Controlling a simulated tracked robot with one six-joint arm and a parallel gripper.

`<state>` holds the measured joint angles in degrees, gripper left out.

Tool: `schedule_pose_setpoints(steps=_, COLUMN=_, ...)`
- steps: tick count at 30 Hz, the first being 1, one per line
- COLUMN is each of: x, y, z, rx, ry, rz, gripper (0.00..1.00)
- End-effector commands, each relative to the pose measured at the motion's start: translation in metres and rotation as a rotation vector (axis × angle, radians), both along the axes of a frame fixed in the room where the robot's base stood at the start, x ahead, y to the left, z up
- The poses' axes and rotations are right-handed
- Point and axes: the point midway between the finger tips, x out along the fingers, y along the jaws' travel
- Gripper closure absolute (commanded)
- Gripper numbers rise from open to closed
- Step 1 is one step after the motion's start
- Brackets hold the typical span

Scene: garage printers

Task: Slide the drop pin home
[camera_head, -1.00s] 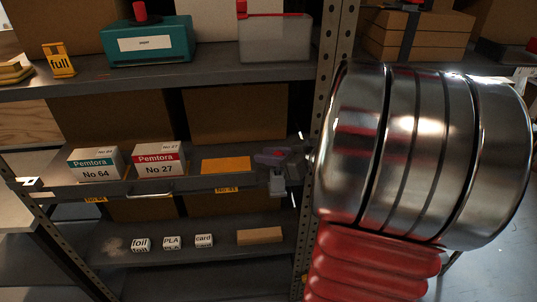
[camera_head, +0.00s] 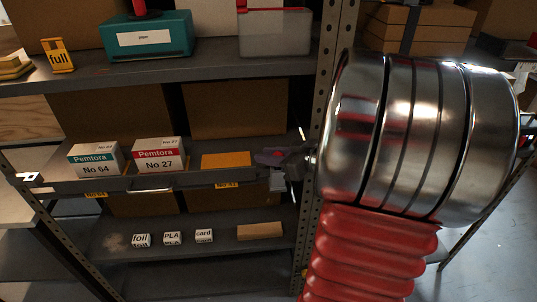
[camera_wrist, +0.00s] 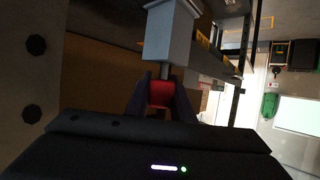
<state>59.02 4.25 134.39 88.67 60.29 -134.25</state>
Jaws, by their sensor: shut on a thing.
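In the wrist view, a red knob (camera_wrist: 160,95) with a short metal shank, which looks like the drop pin, sits between the two dark fingers of my gripper (camera_wrist: 161,82). The fingers are shut on it. The shank meets the end of a pale grey block (camera_wrist: 171,35); how deep it goes in cannot be told. In the head view, my gripper (camera_head: 272,157) shows small and dark at the right end of the middle shelf, just left of the steel post. A grey block (camera_head: 277,181) hangs below it at the shelf edge. The red knob is not clear there.
The middle shelf (camera_head: 60,184) holds two Pemtora boxes (camera_head: 156,155) and a yellow-orange block (camera_head: 226,160). Small labelled cubes (camera_head: 172,238) and a tan block (camera_head: 259,231) lie below. A teal box (camera_head: 147,38) stands above. The perforated post (camera_head: 320,110) is close beside my gripper.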

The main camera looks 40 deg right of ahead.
Motion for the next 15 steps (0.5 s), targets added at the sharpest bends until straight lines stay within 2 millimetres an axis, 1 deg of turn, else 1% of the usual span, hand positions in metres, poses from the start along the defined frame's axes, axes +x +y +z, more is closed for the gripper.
schedule_pose_setpoints(steps=15, x=0.0000, y=-0.0001, z=-0.0095, rx=0.001, ry=0.000, rz=0.001, gripper=1.00)
